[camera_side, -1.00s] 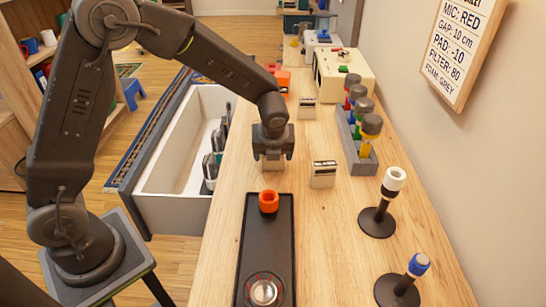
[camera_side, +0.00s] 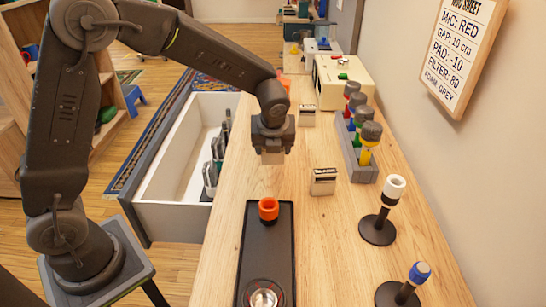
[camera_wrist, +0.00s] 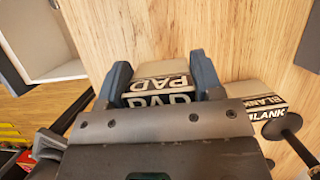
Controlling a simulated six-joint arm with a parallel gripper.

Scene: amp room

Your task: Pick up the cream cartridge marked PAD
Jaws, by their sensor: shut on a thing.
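The cream cartridge marked PAD (camera_wrist: 163,82) is between the two blue-grey fingers of my gripper (camera_wrist: 160,70) in the wrist view. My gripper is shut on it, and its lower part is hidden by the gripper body. In the side view my gripper (camera_side: 272,150) points down, and the cream cartridge (camera_side: 272,158) shows under it, held above the wooden table. A cream cartridge marked BLANK (camera_wrist: 258,95) lies to the right in the wrist view, apart from my gripper.
In the side view, another cartridge (camera_side: 323,181) and one farther back (camera_side: 307,116) stand on the table (camera_side: 335,235). Microphones stand in a grey rack (camera_side: 356,165). Stands are at front right. An open drawer (camera_side: 170,215) is left.

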